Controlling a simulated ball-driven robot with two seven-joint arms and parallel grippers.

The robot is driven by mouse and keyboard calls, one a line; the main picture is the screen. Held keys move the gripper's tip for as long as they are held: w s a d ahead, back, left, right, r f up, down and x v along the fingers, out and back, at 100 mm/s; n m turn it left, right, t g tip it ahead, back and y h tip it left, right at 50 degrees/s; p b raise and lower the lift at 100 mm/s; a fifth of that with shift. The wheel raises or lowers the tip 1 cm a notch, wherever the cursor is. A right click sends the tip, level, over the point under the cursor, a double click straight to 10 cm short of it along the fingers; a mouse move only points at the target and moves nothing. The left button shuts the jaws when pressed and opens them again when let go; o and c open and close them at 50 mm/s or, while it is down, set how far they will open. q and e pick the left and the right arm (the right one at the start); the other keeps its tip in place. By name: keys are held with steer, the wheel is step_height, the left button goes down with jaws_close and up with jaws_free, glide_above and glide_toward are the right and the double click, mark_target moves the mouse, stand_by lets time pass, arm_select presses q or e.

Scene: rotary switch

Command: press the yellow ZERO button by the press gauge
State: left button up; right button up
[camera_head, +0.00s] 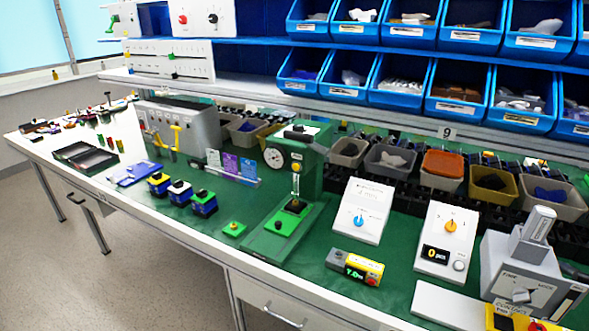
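The green press (312,165) stands near the middle of the bench, with a black top and a green base plate. Its round white gauge (273,157) faces me on the upper left side of the press. A small yellow button (297,156) shows just right of the gauge; its label is too small to read. A small green box (234,229) with a yellowish knob on top sits on the bench left of the press base. Neither of my grippers is in view.
Blue bins (463,93) fill the shelf above. The green mat around the press base is partly clear.

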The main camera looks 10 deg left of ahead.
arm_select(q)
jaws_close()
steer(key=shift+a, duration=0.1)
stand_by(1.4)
